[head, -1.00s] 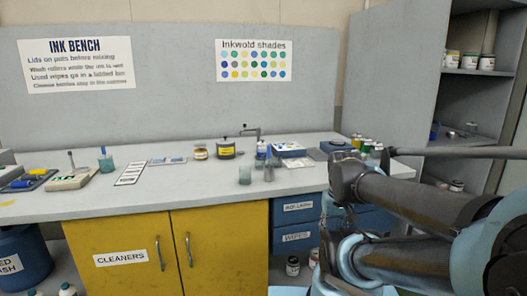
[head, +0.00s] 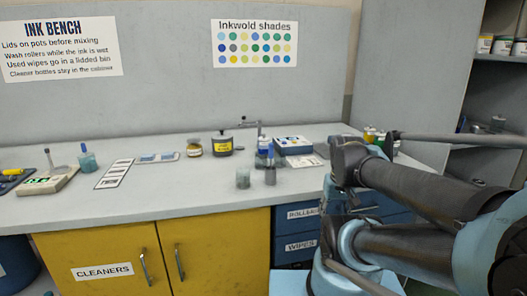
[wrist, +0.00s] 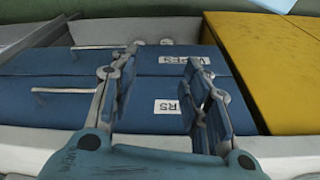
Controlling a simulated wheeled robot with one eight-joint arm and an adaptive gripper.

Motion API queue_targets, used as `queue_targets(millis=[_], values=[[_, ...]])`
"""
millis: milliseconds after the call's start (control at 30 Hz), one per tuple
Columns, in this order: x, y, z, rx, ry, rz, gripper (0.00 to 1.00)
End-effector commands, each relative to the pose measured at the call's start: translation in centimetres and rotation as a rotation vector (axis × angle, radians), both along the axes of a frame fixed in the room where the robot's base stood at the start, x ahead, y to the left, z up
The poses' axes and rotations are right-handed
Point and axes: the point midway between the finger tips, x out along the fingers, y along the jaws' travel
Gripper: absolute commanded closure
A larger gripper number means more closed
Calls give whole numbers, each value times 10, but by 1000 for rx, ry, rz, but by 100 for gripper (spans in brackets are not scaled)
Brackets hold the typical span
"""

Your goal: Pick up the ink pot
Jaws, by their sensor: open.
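A dark pot with a yellow label (head: 222,144) stands upright on the bench top, left of its middle back. A smaller jar with a dark lid and a yellow label (head: 193,147) stands just left of it. I cannot tell for sure which is the ink pot. My gripper (wrist: 162,75) is open and empty in the wrist view, in front of blue drawers (wrist: 105,95), with no pot between its fingers. In the head view my arm fills the right side, well right of both pots, and the fingers cannot be made out.
The grey bench (head: 130,205) has clear room along its front. Yellow cabinet doors (head: 215,250) are below; shelves with tins are at right.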

Motion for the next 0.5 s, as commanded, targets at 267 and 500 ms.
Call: queue_targets(millis=[267,500], values=[[31,12,46,16,-4,134,28],[98,39,111,44,-14,369,28]])
